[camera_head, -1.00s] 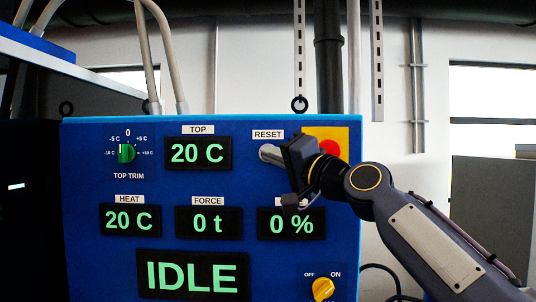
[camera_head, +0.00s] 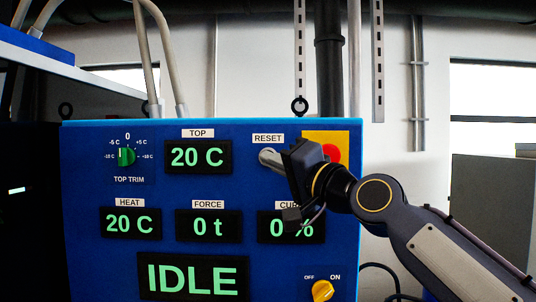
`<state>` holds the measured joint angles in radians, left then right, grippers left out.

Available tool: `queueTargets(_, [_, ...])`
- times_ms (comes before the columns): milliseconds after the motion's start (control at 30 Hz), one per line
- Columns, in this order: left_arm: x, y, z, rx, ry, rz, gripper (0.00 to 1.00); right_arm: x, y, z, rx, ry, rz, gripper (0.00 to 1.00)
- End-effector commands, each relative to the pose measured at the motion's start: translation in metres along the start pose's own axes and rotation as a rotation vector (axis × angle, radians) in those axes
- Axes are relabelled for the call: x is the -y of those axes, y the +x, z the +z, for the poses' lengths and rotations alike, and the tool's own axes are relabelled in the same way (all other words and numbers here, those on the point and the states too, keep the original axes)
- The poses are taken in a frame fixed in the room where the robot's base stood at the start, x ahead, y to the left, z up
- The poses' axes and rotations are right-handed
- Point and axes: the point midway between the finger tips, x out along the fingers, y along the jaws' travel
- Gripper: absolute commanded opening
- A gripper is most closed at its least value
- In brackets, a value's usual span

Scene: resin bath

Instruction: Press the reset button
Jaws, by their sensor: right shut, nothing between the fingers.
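The blue control panel (camera_head: 82,180) fills the middle of the head view. A white RESET label (camera_head: 268,139) sits near its upper right. The reset button itself does not show; my right gripper (camera_head: 264,157) covers the spot just below the label. That gripper is shut and empty, its pale fingertips at the panel's face under the label. I cannot tell whether the tips touch the button or stop short of it. My left gripper is not in view.
A red button on a yellow plate (camera_head: 339,137) is partly hidden behind my right gripper. A yellow OFF/ON knob (camera_head: 322,290) and a green trim knob (camera_head: 127,156) are on the panel. The display (camera_head: 193,278) reads IDLE.

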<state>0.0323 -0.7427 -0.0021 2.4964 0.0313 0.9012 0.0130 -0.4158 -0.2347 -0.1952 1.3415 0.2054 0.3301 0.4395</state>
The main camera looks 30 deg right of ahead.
Motion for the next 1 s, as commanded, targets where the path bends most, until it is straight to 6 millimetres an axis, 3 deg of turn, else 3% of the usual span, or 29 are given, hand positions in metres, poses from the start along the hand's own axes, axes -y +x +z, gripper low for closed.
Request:
queueTargets(300, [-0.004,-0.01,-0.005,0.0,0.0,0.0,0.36,0.014,-0.019,0.013,0.0,-0.001,0.0,0.0])
queueTargets(1000, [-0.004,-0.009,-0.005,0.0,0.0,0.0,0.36,0.015,-0.02,0.015,0.0,-0.001,-0.001,0.0])
